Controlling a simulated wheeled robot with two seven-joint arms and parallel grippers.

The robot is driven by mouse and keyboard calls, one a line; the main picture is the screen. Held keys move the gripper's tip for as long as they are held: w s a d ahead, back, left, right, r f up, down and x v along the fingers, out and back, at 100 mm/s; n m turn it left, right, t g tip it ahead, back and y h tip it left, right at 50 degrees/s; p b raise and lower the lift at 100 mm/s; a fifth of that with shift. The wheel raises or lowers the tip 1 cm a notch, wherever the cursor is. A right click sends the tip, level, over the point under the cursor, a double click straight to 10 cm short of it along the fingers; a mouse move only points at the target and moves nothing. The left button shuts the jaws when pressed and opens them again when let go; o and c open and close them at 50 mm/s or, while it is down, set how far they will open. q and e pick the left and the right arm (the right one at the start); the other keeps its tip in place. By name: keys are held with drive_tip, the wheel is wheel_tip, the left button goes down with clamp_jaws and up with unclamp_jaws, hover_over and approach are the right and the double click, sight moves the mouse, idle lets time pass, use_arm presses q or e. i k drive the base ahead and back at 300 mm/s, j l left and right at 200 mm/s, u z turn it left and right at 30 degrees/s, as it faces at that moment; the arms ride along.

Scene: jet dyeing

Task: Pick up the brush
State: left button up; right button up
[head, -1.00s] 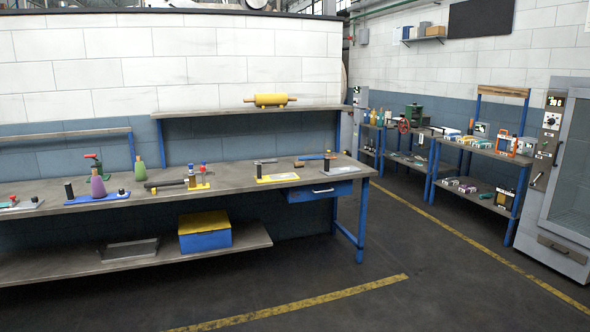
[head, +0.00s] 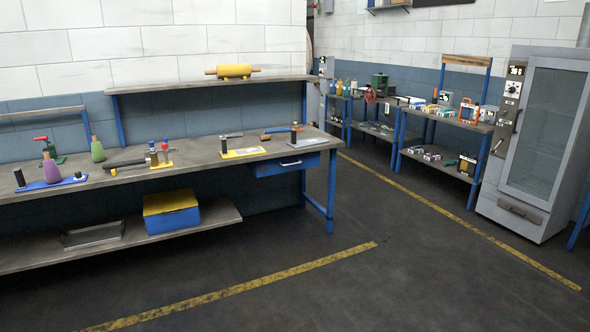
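No thing in view can be surely told as the brush. A small item with a brown part and a blue part (head: 281,130) lies at the back right of the long workbench (head: 205,152); it is too small to tell if it is a brush. A dark, long-handled item (head: 127,164) lies farther left on the bench. Neither of my grippers is in view.
The bench has a blue drawer (head: 290,164), a raised shelf with a yellow roller (head: 233,71), and a lower shelf with a yellow-blue box (head: 171,211). Shelving (head: 440,123) and a grey cabinet (head: 535,140) stand right. The floor (head: 400,270) in front is clear.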

sight(263, 138)
drive_tip(key=i+u, duration=0.25)
drive_tip(key=i, duration=2.6)
drive_tip(key=i+u, duration=0.2)
drive_tip(key=i, duration=0.3)
drive_tip(key=i+l+u, duration=0.15)
drive_tip(key=i, duration=0.35)
drive_tip(key=i+l+u, duration=0.2)
drive_tip(key=i, duration=0.3)
drive_tip(key=i+l+u, duration=0.15)
drive_tip(key=i, duration=0.3)
